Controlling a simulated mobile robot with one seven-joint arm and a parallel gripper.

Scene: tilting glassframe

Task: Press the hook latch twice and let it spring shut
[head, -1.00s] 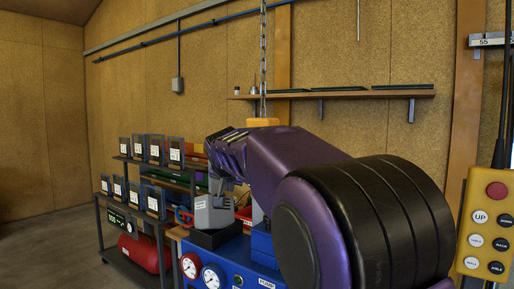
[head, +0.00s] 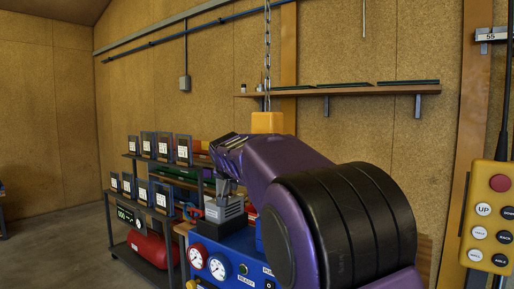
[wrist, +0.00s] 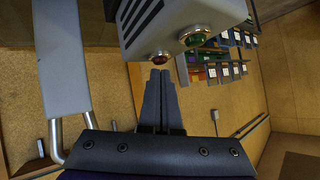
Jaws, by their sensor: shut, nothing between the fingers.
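A yellow hoist block (head: 267,122) hangs on a chain (head: 267,60) in the head view. What is under it is hidden behind my purple arm, and I cannot make out a hook or latch in either view. My gripper is shut and empty; in the wrist view its dark fingers (wrist: 160,76) are pressed together, with their tips just below the red lamp of a grey box (wrist: 165,25). I cannot tell whether they touch it. In the head view the gripper end is partly hidden, near a grey slotted box (head: 226,209).
A blue panel with gauges (head: 218,266) stands below the grey box. A rack with several small dark frames (head: 148,145) and a red tank (head: 150,250) is at left. A yellow button pendant (head: 490,215) hangs at right. A shelf (head: 345,89) is on the wall.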

